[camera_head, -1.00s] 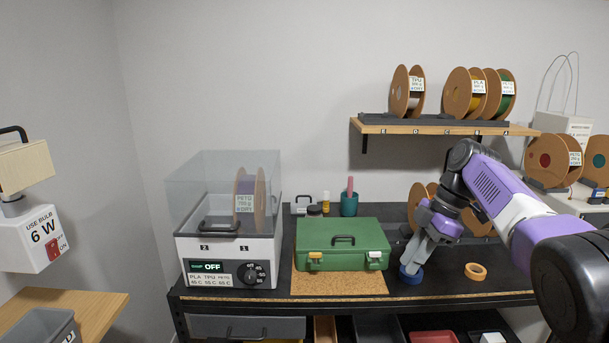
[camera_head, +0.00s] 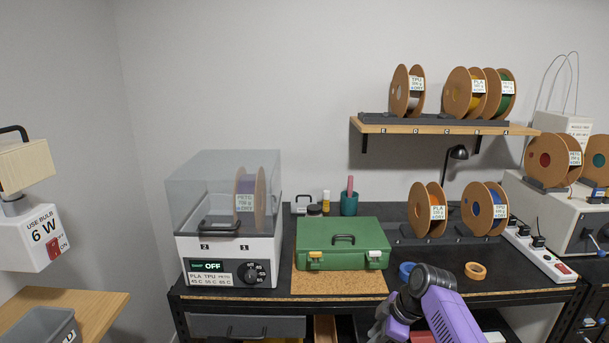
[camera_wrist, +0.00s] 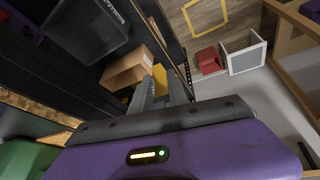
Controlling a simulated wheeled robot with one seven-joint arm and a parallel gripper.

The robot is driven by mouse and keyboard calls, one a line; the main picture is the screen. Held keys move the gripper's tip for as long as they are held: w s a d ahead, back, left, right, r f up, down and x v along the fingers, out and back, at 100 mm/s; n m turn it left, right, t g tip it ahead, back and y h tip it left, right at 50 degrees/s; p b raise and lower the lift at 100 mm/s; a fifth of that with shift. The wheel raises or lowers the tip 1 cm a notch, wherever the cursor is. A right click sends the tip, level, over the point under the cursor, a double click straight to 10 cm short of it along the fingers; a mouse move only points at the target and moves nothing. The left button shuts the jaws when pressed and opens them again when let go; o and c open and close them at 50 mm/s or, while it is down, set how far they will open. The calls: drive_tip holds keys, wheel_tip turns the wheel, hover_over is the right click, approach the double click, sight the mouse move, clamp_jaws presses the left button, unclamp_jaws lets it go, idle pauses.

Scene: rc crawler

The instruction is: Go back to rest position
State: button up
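My gripper (camera_head: 379,333) is low at the bottom edge of the head view, in front of the workbench, with its fingers partly cut off by the frame. In the wrist view, its two grey fingers (camera_wrist: 161,84) point away with a gap between them and nothing visibly held. A yellow thing shows beyond the fingers. The blue tape roll (camera_head: 406,270) lies on the bench behind my arm, partly hidden by it. The orange tape roll (camera_head: 475,270) lies to its right, apart from my arm.
A green case (camera_head: 343,245) sits on a cork mat (camera_head: 340,284). A filament dryer (camera_head: 228,262) stands to the left. Spools (camera_head: 427,211) stand at the back right. A power strip (camera_head: 540,255) lies at the right. Drawers and bins are under the bench.

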drive_tip(key=s+a+f+m+t, duration=0.35)
drive_tip(key=s+f, duration=0.65)
drive_tip(key=f, duration=0.5)
drive_tip(key=s+f+m+t+h, duration=0.25)
drive_tip(key=s+m, duration=0.25)
drive_tip(key=s, duration=1.2)
drive_tip(key=s+d+r+m+t, duration=0.1)
drive_tip(key=s+r+m+t, duration=0.1)
drive_tip(key=s+r, duration=0.5)
drive_tip(key=s+d+r+m+t, duration=0.1)
drive_tip(key=s+d+r+m, duration=0.15)
drive_tip(key=s, duration=0.85)
drive_tip(key=s+d+r+t, duration=0.1)
drive_tip(key=s+r, duration=0.4)
drive_tip(key=r, duration=0.5)
drive_tip(key=s+d+r+m+t+h, duration=0.1)
drive_tip(key=s+r, duration=0.4)
drive_tip(key=r, duration=0.6)
drive_tip(key=shift+m+t, duration=0.3)
drive_tip(key=shift+t, duration=0.3)
drive_tip(key=shift+h, duration=0.25)
